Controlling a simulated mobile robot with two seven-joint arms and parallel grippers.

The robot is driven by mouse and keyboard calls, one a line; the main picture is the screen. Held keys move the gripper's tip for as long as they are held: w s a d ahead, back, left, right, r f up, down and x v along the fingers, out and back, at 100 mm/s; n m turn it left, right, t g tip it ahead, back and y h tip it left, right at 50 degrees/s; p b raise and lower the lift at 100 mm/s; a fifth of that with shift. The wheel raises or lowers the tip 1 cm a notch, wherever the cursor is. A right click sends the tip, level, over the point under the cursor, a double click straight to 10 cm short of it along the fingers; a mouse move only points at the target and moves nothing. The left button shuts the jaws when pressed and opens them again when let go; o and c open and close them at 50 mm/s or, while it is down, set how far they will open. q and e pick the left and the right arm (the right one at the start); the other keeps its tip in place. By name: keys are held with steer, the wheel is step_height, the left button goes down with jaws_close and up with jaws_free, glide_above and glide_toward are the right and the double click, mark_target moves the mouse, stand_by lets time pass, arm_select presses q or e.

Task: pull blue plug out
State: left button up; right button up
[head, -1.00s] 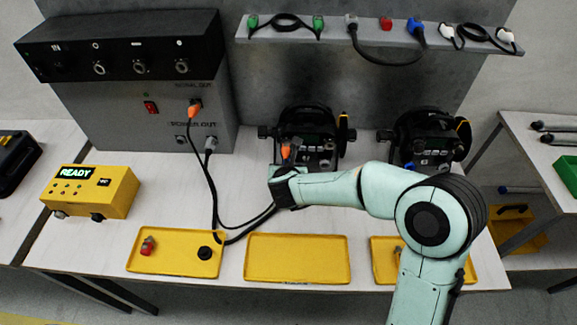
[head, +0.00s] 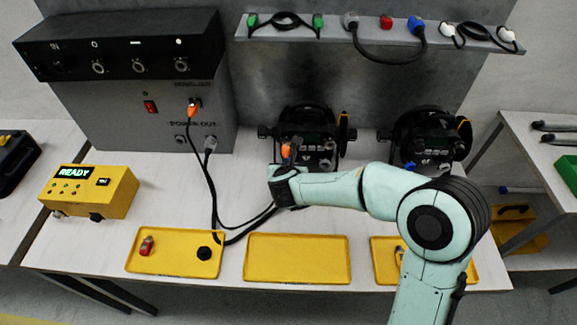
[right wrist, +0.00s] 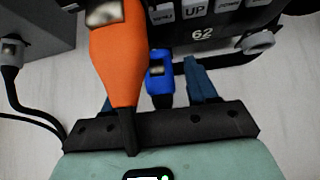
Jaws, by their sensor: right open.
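The blue plug (right wrist: 160,80) sits at the panel of the left par can (head: 308,135), beside an orange plug (right wrist: 116,55). My right gripper (right wrist: 155,90) is open, with one finger on each side of the blue plug. The orange plug hides part of the left finger. I cannot tell whether either finger touches the blue plug. In the head view my right gripper (head: 279,172) is in front of that can and its wrist hides the blue plug. My left gripper is not in view.
A second par can (head: 432,140) stands to the right. Black cables run from the power box (head: 140,110) to the left can. Yellow trays (head: 297,260) line the front edge. A yellow READY tester (head: 92,190) stands left. Spare cables hang on the shelf (head: 335,22).

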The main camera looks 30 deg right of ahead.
steer(key=c, duration=1)
jaws_close()
steer(key=shift+s+a, duration=0.1)
steer(key=shift+s, duration=0.05)
steer(key=shift+s+a+b, duration=0.45)
steer(key=shift+s+a, duration=0.05)
steer(key=shift+s, duration=0.3)
steer(key=shift+s+a+b, duration=0.4)
steer(key=shift+s+a, duration=0.1)
steer(key=shift+s, duration=0.25)
steer(key=shift+s+a, duration=0.15)
steer(key=shift+s, duration=0.1)
